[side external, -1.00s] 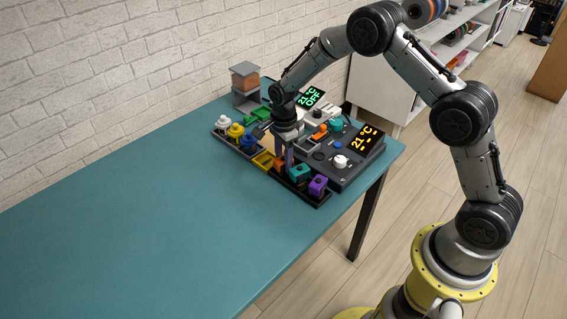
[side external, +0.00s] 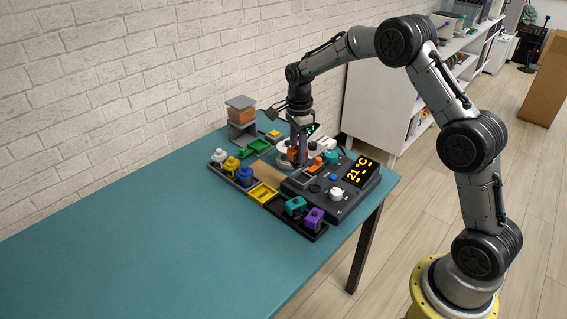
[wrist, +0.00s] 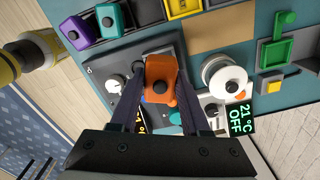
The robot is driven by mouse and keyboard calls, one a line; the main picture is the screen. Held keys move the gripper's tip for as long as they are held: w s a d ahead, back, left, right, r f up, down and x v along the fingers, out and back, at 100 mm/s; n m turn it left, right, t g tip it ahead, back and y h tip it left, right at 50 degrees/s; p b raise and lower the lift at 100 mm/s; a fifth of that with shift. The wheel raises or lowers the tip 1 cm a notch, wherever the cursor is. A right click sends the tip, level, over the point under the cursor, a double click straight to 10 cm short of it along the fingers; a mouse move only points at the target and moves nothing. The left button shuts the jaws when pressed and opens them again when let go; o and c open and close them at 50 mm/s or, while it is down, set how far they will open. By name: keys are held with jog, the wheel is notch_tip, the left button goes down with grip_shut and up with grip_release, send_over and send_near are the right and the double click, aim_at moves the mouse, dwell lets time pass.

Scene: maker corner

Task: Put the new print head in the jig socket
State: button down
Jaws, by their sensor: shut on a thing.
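An orange print head (wrist: 160,75) with a dark round knob on top is between my fingers in the wrist view. My gripper (side external: 299,160) is shut on it and points down over the dark console (side external: 340,200), near the white round spool (wrist: 225,80). A grey rectangular fixture (side external: 301,178) sits on the console's near left part. I cannot tell whether it is the jig socket, and the console under the head is hidden in the wrist view.
A dark tray holds a teal head (side external: 296,205) and a purple head (side external: 314,219). A yellow tray (side external: 263,193) and a row of white, yellow and blue pieces (side external: 231,165) stand to the left. A lit display (side external: 362,171) is at right. The front left tabletop is clear.

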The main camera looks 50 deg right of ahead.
jog(key=shift+s+d+f+m, duration=0.15)
jog(key=shift+d+m, duration=0.15)
jog(key=shift+d, duration=0.85)
jog(key=shift+f, duration=3.15)
jog(key=shift+f, duration=0.5)
jog(key=shift+c, duration=1.5)
grip_release()
jog(key=shift+r, duration=3.5)
jog(key=shift+a, duration=0.1)
